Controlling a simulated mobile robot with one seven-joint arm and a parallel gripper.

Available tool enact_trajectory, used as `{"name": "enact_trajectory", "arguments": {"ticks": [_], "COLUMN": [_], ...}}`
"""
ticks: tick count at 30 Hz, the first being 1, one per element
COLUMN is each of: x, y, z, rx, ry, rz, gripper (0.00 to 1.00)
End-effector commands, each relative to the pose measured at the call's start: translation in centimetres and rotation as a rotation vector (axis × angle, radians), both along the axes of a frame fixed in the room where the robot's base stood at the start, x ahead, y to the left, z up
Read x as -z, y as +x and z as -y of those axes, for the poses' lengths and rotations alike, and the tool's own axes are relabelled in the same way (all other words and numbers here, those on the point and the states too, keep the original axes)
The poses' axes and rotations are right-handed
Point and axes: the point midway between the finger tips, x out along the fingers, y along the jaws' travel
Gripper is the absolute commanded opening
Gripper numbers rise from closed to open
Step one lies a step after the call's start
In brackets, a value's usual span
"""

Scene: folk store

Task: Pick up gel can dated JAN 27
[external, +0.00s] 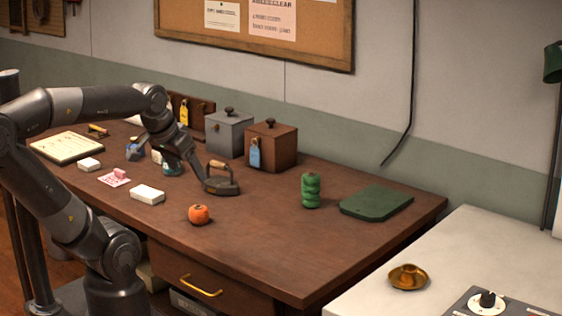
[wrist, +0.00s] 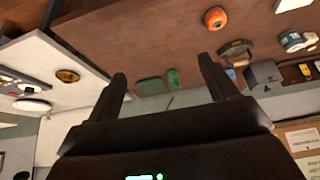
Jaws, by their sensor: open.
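Two small cans with blue-green bands stand on the brown workbench (external: 262,228), toward its left-middle part. One can (external: 172,169) shows partly behind my gripper (external: 180,158) in the external view, and the other can (external: 135,152) is further left. In the wrist view the cans, a nearer one (wrist: 291,42) and one at the edge (wrist: 311,38), lie at the right, outside the jaws. No date can be read on either, so I cannot tell which is JAN 27. My gripper is open, with nothing between its fingers (wrist: 162,70).
A dark flat iron (external: 221,180) stands right of the cans. A grey box (external: 228,135) and a brown box (external: 271,148) stand behind. White blocks (external: 147,194), an orange round object (external: 200,215), a green stacked object (external: 310,190) and a green board (external: 377,203) are also on the bench.

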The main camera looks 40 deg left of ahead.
Motion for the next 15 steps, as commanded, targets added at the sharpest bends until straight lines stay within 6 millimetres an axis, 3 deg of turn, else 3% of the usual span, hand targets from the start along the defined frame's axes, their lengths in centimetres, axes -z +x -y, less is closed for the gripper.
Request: {"name": "enact_trajectory", "arguments": {"ticks": [5,15], "x": [-1.0,-3.8], "y": [2.0,12.2], "z": [-0.8,-6.5], "rx": [-0.023,-0.122], "ry": [0.006,0.028], "rz": [-0.007,-0.039], "gripper": [0.79,0.79]}}
